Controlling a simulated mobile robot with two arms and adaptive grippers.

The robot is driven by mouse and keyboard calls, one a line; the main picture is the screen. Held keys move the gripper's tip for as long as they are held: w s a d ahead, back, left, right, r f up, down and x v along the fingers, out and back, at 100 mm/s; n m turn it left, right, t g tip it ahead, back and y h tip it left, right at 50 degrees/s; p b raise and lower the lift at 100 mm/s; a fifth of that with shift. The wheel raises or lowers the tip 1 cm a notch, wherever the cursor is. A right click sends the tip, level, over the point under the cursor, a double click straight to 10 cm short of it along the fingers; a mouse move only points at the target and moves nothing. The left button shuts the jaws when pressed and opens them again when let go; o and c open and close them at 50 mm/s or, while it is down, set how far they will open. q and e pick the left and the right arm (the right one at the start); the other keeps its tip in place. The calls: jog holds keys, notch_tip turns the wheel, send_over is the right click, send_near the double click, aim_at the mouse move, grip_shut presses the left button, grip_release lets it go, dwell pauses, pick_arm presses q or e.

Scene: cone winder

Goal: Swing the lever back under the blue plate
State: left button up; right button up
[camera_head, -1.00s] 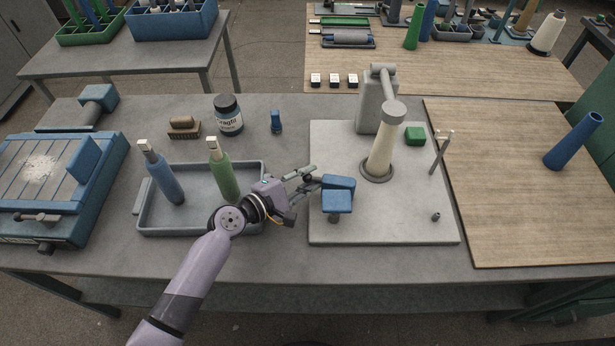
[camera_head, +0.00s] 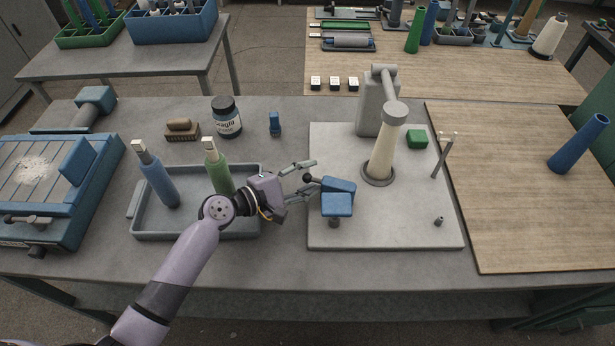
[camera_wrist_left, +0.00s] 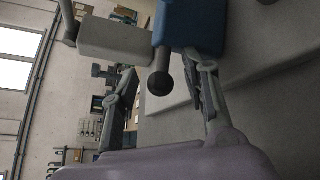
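The winder's blue plate (camera_head: 337,204) is at the left part of the grey base, with a blue block (camera_head: 339,185) just behind it. The lever's dark ball knob (camera_head: 307,178) sticks out to the left from the blue parts. My left gripper (camera_head: 302,182) is open, with one finger behind the knob and one in front. In the left wrist view the knob (camera_wrist_left: 158,83) shows between the two spread fingers, below the blue part (camera_wrist_left: 189,24). I see a gap on both sides of it. Most of the lever's rod is hidden. My right gripper is not in view.
The base plate (camera_head: 400,225) carries a cream cone (camera_head: 382,150), a grey housing (camera_head: 371,105), a green block (camera_head: 417,138) and a thin post. A grey tray (camera_head: 150,228) with a blue and a green bobbin lies under my left arm. A jar (camera_head: 228,120) stands behind.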

pick_arm(q)
jog(key=shift+s+a, duration=0.15)
jog(key=shift+a, duration=0.05)
jog(key=v, duration=1.1)
jog(key=shift+s+a+r, duration=0.15)
jog(key=shift+s, duration=0.1)
jog(key=shift+c, duration=0.6)
